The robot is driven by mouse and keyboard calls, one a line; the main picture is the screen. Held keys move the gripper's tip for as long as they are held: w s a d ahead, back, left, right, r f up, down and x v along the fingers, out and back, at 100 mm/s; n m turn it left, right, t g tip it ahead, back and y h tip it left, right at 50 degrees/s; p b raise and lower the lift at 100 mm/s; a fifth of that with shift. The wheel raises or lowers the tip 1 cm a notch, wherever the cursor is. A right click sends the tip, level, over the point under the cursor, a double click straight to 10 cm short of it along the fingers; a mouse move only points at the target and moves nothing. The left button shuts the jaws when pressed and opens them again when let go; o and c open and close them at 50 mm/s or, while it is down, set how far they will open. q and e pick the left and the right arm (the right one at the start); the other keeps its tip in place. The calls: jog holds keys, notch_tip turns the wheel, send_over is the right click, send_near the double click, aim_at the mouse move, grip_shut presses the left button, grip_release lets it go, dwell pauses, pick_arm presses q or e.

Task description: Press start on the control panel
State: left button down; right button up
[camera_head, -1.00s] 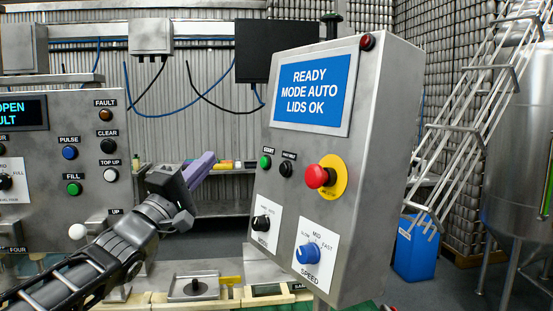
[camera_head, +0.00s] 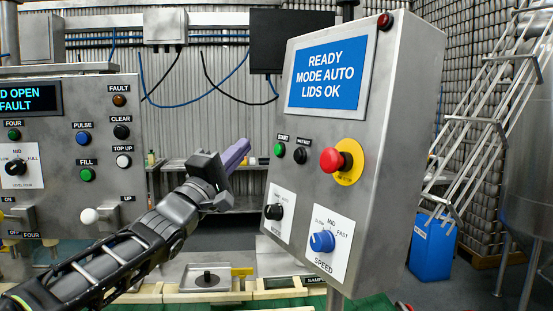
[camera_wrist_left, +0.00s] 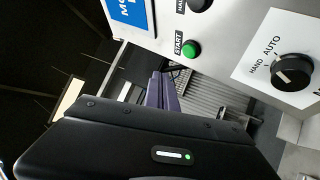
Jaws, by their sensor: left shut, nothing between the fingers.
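The control panel (camera_head: 378,110) is a grey box with a blue screen (camera_head: 326,76) reading READY, MODE AUTO, LIDS OK. Its green start button (camera_head: 279,150) sits below the screen at the left, and it also shows in the left wrist view (camera_wrist_left: 191,49) beside the START label. My left gripper (camera_head: 240,150) has purple fingers, shut and empty. In the head view it is just left of the panel at about the height of the start button, apart from it in the picture. In the left wrist view the fingers (camera_wrist_left: 160,90) point past the panel's edge. My right gripper is not in view.
A red emergency stop (camera_head: 334,161) on a yellow ring sticks out right of the start button. A black mode knob (camera_head: 273,211) and a blue speed knob (camera_head: 322,241) are below. Another grey panel (camera_head: 75,150) with buttons stands at the left.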

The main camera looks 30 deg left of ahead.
aim_at(278, 150)
pick_arm(q)
jog(key=w, duration=0.1)
jog(key=w+d, duration=0.1)
jog(key=w+d+b, duration=0.1)
jog(key=w, duration=0.1)
jog(key=shift+d+f, duration=0.15)
jog(key=shift+f, duration=0.25)
jog(key=shift+w, duration=0.15)
dwell(1.6)
jog(key=shift+w+d, duration=0.2)
jog(key=shift+w, duration=0.05)
